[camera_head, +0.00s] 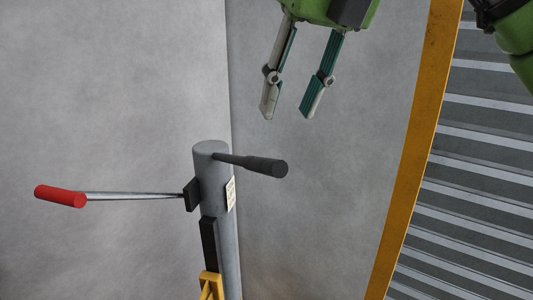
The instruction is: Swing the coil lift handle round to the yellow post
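A grey upright column (211,176) carries two levers. A thin metal lever with a red grip (60,196) reaches out to the left from a black block on the column. A shorter arm with a dark grey grip (265,165) reaches right from near the column's top. I cannot tell which of the two is the coil lift handle. A yellow upright (412,175) stands at the right, clear of both levers. My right gripper (289,113) hangs at the top, above the dark grip, fingers apart and empty. My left gripper is not in view.
A small pale label (230,194) is on the column. A yellow bracket (210,287) shows below it at the bottom edge. A slatted grey surface (470,190) lies right of the yellow upright. Between the column and this upright there is open room before a plain grey wall.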

